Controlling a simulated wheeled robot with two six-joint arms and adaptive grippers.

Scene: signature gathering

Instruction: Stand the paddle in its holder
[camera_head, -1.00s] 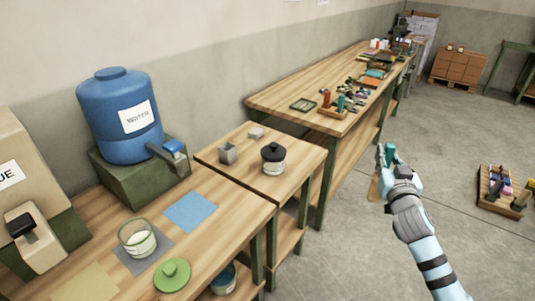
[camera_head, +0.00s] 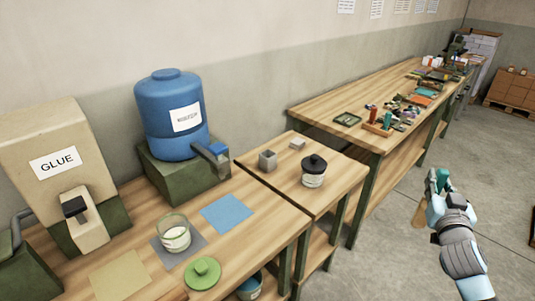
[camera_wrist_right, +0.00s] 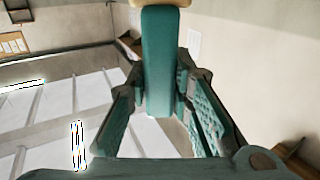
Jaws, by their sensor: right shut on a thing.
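My right gripper (camera_head: 438,187) is shut on the teal handle of the paddle (camera_head: 442,178), held over the floor to the right of the tables. A flat wooden part of the paddle (camera_head: 419,214) shows below the gripper. In the right wrist view the teal handle (camera_wrist_right: 158,65) stands between the two fingers (camera_wrist_right: 160,112), with a pale wooden end at the top edge. A small grey open box (camera_head: 267,160), which may be the holder, stands on the small middle table (camera_head: 322,200), apart from the paddle. My left gripper is not in view.
A black-lidded jar (camera_head: 313,172) stands near the grey box. The near table holds a glass jar (camera_head: 174,233), a green lid (camera_head: 202,273), a blue sheet (camera_head: 227,213), a water barrel (camera_head: 170,115) and a glue dispenser (camera_head: 55,150). Several small items crowd the long table (camera_head: 345,100).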

